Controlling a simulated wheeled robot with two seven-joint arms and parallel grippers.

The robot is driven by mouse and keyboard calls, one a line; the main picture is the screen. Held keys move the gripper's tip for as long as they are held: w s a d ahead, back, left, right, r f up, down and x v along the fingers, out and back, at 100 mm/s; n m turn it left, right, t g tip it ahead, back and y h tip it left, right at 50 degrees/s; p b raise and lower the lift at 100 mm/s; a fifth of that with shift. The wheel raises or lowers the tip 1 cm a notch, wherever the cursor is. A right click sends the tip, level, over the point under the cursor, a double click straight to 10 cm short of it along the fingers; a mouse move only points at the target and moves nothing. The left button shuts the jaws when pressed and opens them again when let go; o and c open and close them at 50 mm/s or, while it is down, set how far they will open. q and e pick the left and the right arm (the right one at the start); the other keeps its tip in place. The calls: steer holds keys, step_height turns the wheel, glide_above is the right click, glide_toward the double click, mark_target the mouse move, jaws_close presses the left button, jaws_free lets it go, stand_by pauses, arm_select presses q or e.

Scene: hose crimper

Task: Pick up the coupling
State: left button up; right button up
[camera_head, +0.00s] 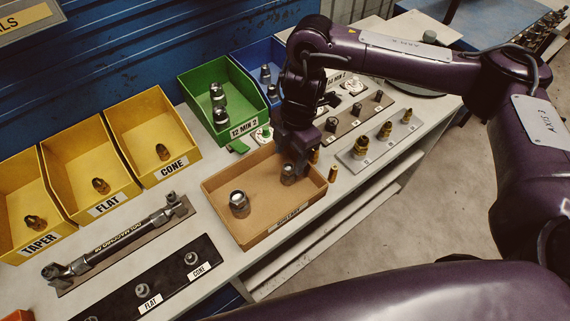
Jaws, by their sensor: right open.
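My right arm reaches in from the right, and my right gripper (291,165) points down over the right part of a shallow tan tray (222,188). The gripper is open. A small metal coupling (287,177) stands in the tray right by its fingertips; I cannot tell whether they touch it. A larger silver hex coupling (239,203) stands in the left part of the same tray. My left gripper is not in view.
Yellow bins labelled TAPER, FLAT and CONE (178,172) stand at the left. A green bin (204,76) and a blue bin (249,56) with fittings stand behind the tray. A plate of brass fittings (346,158) lies to the right.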

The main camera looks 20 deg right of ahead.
mark_target(288, 167)
steer(key=shift+s+a+f, duration=0.1)
steer(key=shift+s+f, duration=0.15)
steer(key=shift+f, duration=0.4)
steer(key=shift+s+a+f, duration=0.1)
steer(key=shift+s+f, duration=0.15)
steer(key=shift+f, duration=0.35)
steer(key=shift+w+a+f, duration=0.1)
steer(key=shift+w+f, duration=0.1)
steer(key=shift+f, duration=1.05)
steer(key=shift+a+f, duration=0.1)
steer(key=shift+f, duration=0.65)
steer(key=c, duration=1.1)
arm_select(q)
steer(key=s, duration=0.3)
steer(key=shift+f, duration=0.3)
arm_select(e)
steer(key=shift+c, duration=0.2)
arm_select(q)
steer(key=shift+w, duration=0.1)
arm_select(e)
steer(key=shift+r, duration=0.1)
